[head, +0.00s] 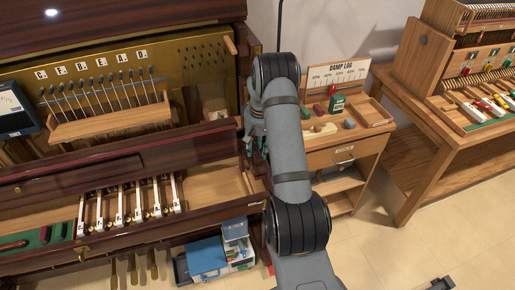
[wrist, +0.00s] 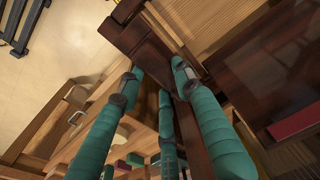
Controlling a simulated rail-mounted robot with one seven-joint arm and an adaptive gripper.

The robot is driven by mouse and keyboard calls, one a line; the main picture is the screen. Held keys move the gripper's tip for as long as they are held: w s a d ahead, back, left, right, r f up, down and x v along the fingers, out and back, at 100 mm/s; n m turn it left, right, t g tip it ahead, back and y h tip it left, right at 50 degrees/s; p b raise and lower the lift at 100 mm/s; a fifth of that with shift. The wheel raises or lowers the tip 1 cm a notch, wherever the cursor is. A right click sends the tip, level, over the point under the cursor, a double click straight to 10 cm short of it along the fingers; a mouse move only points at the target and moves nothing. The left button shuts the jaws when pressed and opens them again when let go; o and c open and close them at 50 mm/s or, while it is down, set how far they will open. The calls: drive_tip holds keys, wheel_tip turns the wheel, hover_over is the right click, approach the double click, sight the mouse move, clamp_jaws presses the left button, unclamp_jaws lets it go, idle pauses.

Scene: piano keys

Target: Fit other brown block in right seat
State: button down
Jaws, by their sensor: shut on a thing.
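My gripper (head: 256,146) is at the right end of the piano, partly hidden behind my arm in the head view. In the wrist view its teal fingers (wrist: 158,82) close around a dark brown block (wrist: 150,58); its edges blend with the dark wood nearby. I cannot make out this block in the head view. The bare wooden keybed (head: 222,186) right of the white keys (head: 130,203) is open, with its right end near my arm.
A small wooden cabinet (head: 335,158) with a "Damp Log" board (head: 338,74) and small coloured items stands right of my arm. A workbench (head: 440,130) is farther right. A blue box (head: 206,256) sits on the floor below the keybed.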

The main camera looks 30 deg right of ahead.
drive_tip(key=shift+f+b, duration=2.1)
drive_tip(key=shift+f, duration=1.15)
drive_tip(key=shift+f+b, duration=1.7)
drive_tip(key=shift+f, duration=0.2)
drive_tip(key=shift+f+b, duration=0.15)
drive_tip(key=shift+b, duration=0.2)
drive_tip(key=c, duration=1.1)
unclamp_jaws()
drive_tip(key=shift+s, duration=0.1)
drive_tip(key=r, duration=0.8)
drive_tip(key=s+r, duration=0.1)
drive_tip(key=r, duration=0.3)
drive_tip(key=shift+s, duration=0.1)
